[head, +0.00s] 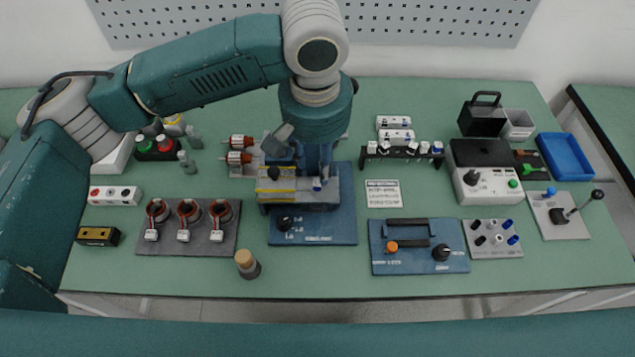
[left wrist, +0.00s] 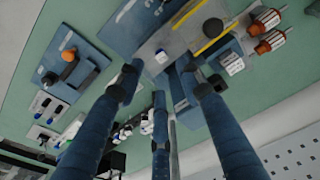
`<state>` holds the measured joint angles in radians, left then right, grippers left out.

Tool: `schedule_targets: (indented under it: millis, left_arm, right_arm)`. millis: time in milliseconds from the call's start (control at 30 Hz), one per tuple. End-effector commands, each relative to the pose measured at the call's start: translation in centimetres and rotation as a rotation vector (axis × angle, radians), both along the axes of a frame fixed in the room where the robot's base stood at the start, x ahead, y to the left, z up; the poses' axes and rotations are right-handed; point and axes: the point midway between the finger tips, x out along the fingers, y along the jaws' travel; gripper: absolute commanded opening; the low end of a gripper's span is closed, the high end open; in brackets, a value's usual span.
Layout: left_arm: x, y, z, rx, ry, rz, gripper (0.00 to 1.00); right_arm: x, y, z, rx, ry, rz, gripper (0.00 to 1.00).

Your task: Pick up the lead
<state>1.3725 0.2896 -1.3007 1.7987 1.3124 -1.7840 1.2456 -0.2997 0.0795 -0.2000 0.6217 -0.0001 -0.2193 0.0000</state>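I cannot single out the lead with certainty. A black rack (head: 402,154) right of my left gripper holds several small white-topped pieces, which may be leads. A small blue and white piece (head: 317,184) sits on the blue test station (head: 335,228), close to the gripper; a white and blue piece on it also shows in the left wrist view (left wrist: 162,57). My left gripper (head: 318,172) points down over the back of this station. In the left wrist view its fingers (left wrist: 165,88) are spread, with nothing seen held between them. My right gripper is not in view.
Three copper-wound stators (head: 189,212) sit on a grey plate to the left. Copper rotors (head: 238,157) lie beside the gripper. A blue panel with an orange knob (head: 418,264), a meter box (head: 489,185) and a blue tray (head: 565,156) stand to the right. A corked bottle (head: 247,264) stands in front.

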Motion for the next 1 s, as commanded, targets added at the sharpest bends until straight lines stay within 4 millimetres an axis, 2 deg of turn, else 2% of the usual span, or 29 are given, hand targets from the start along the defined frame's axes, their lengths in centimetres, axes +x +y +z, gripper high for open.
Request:
schedule_targets:
  millis: [100,200,367,600,900,933,1000]
  left_arm:
    - [0.2,0.0,-1.7,-0.001,0.001,0.001,0.36]
    - [0.3,-0.1,-2.5,-0.001,0.0,-0.001,0.36]
    - [0.5,0.1,-3.8,0.0,0.001,-0.001,0.36]
    - [1.0,0.2,-7.2,-0.001,-0.001,-0.002,0.36]
    - [1.0,0.1,-7.8,-0.003,-0.002,-0.003,0.36]
    - [1.0,0.1,-7.8,-0.003,-0.002,-0.003,0.33]
    - [1.0,0.1,-7.8,-0.003,-0.002,-0.003,0.19]
  right_arm:
    - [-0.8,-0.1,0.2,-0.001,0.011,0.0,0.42]
    - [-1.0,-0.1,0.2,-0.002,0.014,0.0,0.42]
    - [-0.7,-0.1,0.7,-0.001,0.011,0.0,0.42]
    - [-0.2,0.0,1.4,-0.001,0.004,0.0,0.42]
    - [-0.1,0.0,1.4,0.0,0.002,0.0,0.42]
    - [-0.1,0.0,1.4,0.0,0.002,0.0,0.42]
    - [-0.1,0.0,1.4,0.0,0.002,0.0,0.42]
